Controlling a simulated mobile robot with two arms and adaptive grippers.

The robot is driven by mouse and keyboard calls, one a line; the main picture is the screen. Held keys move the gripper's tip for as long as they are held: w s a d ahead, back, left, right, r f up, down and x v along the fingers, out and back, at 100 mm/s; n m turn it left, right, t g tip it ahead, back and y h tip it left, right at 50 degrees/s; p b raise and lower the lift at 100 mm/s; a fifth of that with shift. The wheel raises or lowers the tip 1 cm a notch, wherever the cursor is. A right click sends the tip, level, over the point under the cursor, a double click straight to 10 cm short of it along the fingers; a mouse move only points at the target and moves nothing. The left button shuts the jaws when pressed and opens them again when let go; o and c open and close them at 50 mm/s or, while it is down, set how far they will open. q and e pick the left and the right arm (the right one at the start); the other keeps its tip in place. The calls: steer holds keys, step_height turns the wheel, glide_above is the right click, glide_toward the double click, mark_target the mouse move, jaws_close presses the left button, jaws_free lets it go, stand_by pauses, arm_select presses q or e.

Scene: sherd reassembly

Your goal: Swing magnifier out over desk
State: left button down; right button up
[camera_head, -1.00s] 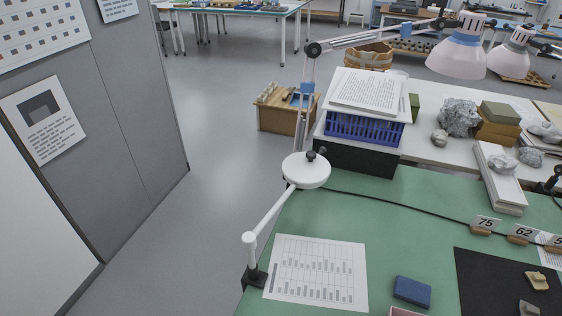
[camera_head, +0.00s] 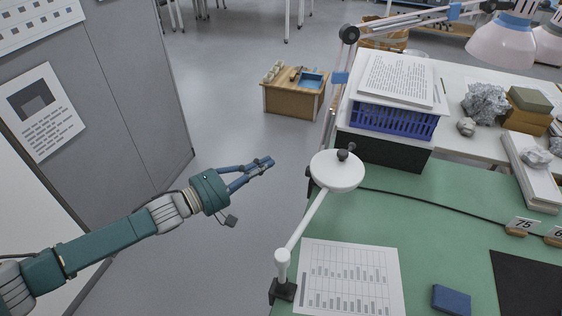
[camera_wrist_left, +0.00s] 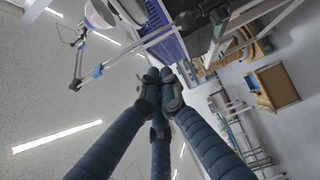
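The magnifier has a round white head (camera_head: 337,174) with a dark knob on top, over the far-left edge of the green desk (camera_head: 440,225). Its white arm (camera_head: 305,222) runs back along the desk's left edge to a short white post (camera_head: 282,266) in a black clamp (camera_head: 284,291). My left gripper (camera_head: 268,162) is left of the magnifier head, over the floor and apart from it. Its blue fingers come together at the tips with nothing between them, as the left wrist view (camera_wrist_left: 158,76) also shows. My right gripper is not in view.
Behind the magnifier, a blue basket (camera_head: 394,119) with papers sits on a black box (camera_head: 385,150). A jointed lamp stand (camera_head: 340,78) rises beside it. A printed sheet (camera_head: 350,278) and a blue block (camera_head: 451,299) lie on the desk. A grey partition (camera_head: 135,85) stands left.

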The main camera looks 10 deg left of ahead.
arm_select(q)
steer(key=w+d+p, duration=0.2)
steer(key=w+d, duration=0.2)
steer(key=d, duration=0.6)
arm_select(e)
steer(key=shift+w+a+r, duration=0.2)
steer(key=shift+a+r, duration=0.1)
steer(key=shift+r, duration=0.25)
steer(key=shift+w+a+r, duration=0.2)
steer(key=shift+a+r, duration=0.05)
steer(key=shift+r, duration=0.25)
arm_select(q)
steer(key=shift+w, duration=0.1)
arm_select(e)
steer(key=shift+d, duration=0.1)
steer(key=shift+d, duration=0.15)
